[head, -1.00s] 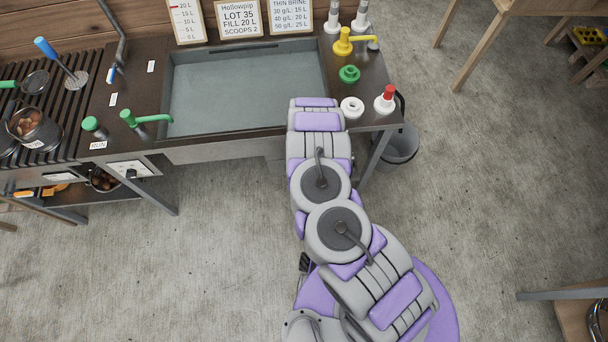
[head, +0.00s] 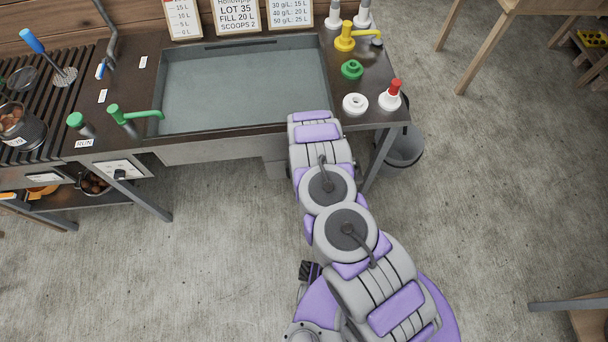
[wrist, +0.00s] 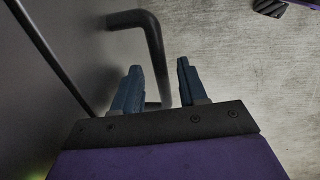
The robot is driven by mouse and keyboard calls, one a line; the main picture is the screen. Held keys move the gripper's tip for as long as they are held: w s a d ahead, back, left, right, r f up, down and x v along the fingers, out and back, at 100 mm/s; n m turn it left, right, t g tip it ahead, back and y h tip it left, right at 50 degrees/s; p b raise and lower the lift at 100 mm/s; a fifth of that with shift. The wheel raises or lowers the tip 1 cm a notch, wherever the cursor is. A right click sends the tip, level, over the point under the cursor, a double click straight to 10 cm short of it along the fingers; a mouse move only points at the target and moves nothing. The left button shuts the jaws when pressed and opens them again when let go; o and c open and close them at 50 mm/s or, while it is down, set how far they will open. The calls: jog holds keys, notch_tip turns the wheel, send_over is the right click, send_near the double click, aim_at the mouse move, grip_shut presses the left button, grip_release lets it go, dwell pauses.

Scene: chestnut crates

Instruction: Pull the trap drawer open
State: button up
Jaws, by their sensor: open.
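The trap drawer's dark bar handle (wrist: 152,48) stands out from a grey front panel (wrist: 60,55) in the wrist view. My gripper (wrist: 159,65) is open, with one blue finger on each side of the handle bar as seen from the wrist. The handle's lower part runs down between the fingers. I cannot tell whether either finger touches it. In the head view my arm reaches down at the front of the sink bench and hides my gripper and the handle. A grey box (head: 273,151) shows under the bench beside my arm.
The bench holds a wide sink basin (head: 245,90), a green tap (head: 135,113), a yellow tap (head: 350,37) and a red-topped bottle (head: 391,95). A grey bucket (head: 404,148) stands by the bench's right leg. The concrete floor (head: 220,260) in front is mostly clear.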

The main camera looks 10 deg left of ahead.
jog(key=shift+c, duration=0.2)
grip_shut()
dwell(0.4)
